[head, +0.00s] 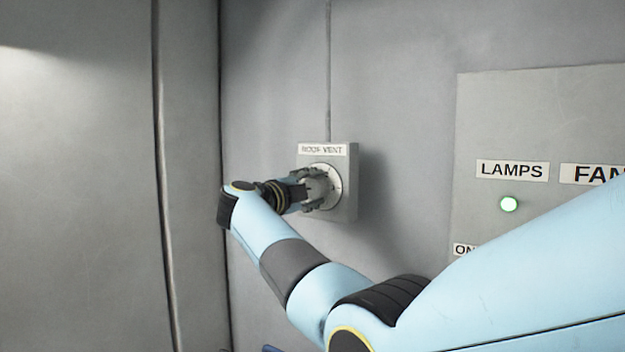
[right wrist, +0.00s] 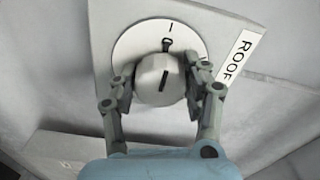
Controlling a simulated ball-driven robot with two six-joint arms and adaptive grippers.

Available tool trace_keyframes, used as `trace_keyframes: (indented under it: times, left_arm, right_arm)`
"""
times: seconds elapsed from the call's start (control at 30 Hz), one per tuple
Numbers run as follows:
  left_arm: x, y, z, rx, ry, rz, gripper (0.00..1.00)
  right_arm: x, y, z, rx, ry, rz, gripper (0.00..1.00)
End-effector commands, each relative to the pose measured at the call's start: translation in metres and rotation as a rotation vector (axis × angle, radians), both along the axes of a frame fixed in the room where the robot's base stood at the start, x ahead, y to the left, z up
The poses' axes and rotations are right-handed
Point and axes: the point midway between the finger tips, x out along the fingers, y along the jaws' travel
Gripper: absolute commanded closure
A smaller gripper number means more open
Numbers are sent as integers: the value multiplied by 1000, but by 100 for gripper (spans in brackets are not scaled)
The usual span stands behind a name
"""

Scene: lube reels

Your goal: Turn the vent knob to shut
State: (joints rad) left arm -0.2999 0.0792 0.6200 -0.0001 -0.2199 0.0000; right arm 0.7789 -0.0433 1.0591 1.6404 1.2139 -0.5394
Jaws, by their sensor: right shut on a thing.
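The vent knob (right wrist: 152,76) is a pale round knob with a dark line on its face, on a white dial plate (head: 338,182). In the right wrist view a dark stub at its rim points toward a short black mark at the top of the dial. The plate sits on a grey box (head: 347,204) labelled ROOF VENT (head: 322,150). My right gripper (head: 317,190) is at the box, its fingers on either side of the knob and shut on it; it also shows in the right wrist view (right wrist: 160,92). It hides most of the knob in the head view. My left gripper is not in view.
A conduit (head: 329,70) runs up the wall from the box. The wall left of the box is bare.

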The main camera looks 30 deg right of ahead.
Motion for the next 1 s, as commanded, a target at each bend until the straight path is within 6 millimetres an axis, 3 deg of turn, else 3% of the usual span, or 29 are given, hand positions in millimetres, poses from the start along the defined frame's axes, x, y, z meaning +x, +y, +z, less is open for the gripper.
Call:
trace_keyframes:
  times: [0.53, 0.57, 0.7, 1.0]
  left_arm:
    - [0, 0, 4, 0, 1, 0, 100]
    - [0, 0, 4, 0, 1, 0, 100]
    - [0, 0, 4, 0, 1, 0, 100]
    - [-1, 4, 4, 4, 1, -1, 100]
  right_arm:
    - [0, 0, -1, -9, 22, 2, 85]
    - [0, 0, -1, -9, 22, 2, 49]
    - [0, 0, -1, -9, 21, 1, 31]
    - [0, 2, -1, -8, 20, 1, 29]
